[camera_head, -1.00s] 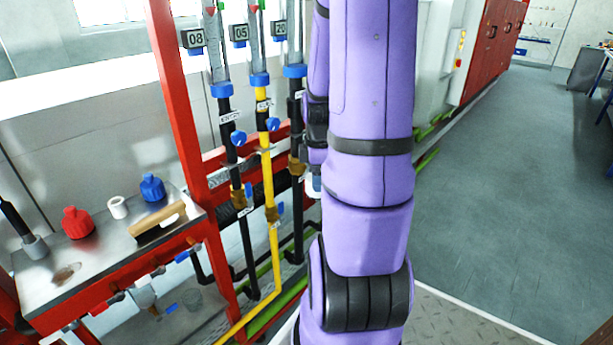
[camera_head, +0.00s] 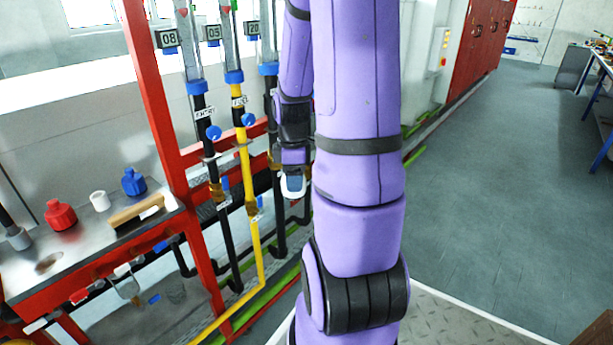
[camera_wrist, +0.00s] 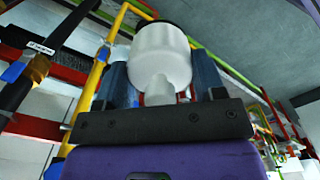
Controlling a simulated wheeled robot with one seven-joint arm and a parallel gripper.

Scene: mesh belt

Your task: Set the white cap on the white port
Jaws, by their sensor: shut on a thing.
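The white cap (camera_wrist: 160,52) is a rounded white piece with a narrower neck, held between the fingers of my gripper (camera_wrist: 161,78) in the wrist view. In the head view, my gripper (camera_head: 293,185) hangs in the air beside my purple arm, with a little of the white piece showing at its tip. A short white cylinder with an open-looking top, apparently the white port (camera_head: 98,201), stands upright on the metal bench top at the left. My gripper is well to the right of it, apart from it.
A red piece (camera_head: 60,215) and a blue piece (camera_head: 133,181) flank the white cylinder. A wooden-handled brush (camera_head: 136,212) lies in front on the bench (camera_head: 85,248). A red frame post (camera_head: 150,90) and upright pipes (camera_head: 240,130) stand between bench and gripper.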

